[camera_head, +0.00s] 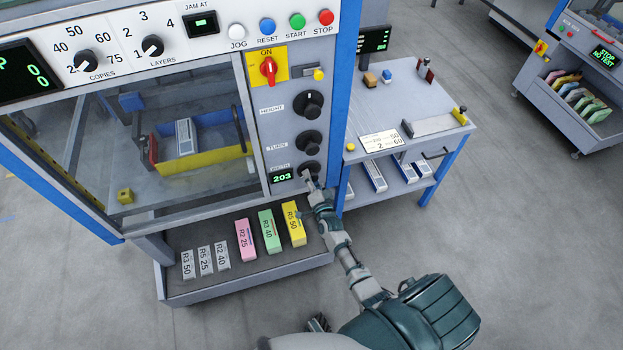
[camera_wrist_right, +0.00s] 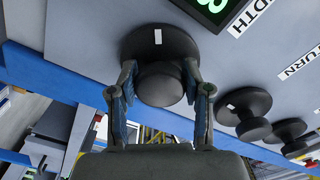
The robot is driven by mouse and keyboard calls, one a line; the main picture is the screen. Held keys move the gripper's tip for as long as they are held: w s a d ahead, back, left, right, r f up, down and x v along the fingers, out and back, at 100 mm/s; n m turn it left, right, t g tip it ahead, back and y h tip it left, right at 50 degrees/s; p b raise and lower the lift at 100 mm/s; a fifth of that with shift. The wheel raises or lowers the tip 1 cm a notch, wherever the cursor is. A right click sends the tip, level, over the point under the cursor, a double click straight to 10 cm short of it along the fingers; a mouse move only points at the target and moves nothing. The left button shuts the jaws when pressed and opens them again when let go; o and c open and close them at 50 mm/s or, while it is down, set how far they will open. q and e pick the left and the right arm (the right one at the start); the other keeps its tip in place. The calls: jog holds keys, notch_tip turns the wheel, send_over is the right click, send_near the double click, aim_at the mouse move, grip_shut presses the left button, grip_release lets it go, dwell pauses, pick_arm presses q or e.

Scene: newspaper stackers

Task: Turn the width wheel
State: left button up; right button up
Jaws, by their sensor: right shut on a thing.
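The width wheel (camera_head: 307,167) is a dark round knob low on the machine's front panel, partly hidden by my right gripper (camera_head: 309,180). In the right wrist view, the wheel's wide black disc (camera_wrist_right: 158,45) carries a white mark close to its rim. The two fingers of my right gripper (camera_wrist_right: 160,78) stand on either side of its round hub (camera_wrist_right: 160,84) and are shut on it. The green width display (camera_head: 283,177) beside the wheel reads 203.
The turn wheel (camera_head: 308,142) and height wheel (camera_head: 308,104) sit above on the same panel. Colored and grey blocks (camera_head: 268,231) lie on the lower shelf. A side table (camera_head: 400,100) stands close on the right. Open floor lies in front.

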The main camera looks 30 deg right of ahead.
jog(key=shift+s+a+f+m, duration=0.15)
jog(key=shift+f+m, duration=0.25)
jog(key=shift+m, duration=0.8)
jog(key=o, duration=1)
jog(key=shift+o, duration=0.7)
jog(key=shift+r, duration=0.2)
jog(key=v, duration=1.1)
jog(key=shift+s, duration=0.35)
jog(key=shift+f, duration=0.1)
